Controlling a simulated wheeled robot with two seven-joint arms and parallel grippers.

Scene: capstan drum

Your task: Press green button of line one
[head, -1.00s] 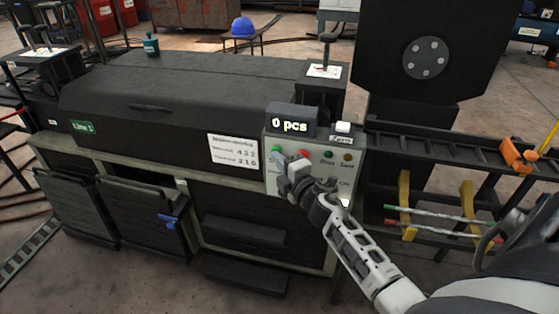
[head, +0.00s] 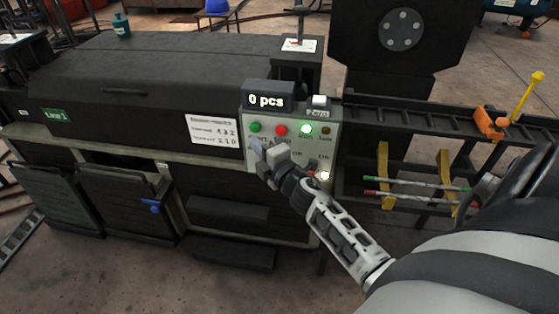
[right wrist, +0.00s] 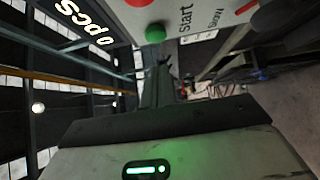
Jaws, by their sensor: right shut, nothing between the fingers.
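The green button (head: 255,127) is at the upper left of the grey control panel (head: 246,158) on the machine with the green "Line 1" plate (head: 54,115). A red button (head: 281,130) is to its right. In the right wrist view the green button (right wrist: 155,33) shows beside the word "Start". My right gripper (head: 259,149) is shut and empty, just below the green button in the head view. A small gap shows between its fingertips (right wrist: 163,66) and the button in the right wrist view. A green lamp (head: 306,130) is lit. My left gripper is out of view.
A "0 pcs" display (head: 266,101) and a white button (head: 319,100) marked "Zero" sit above the panel. A dark rail (head: 430,116) with an orange stop (head: 490,124) runs to the right. Yellow brackets (head: 383,175) hold thin rods below it.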

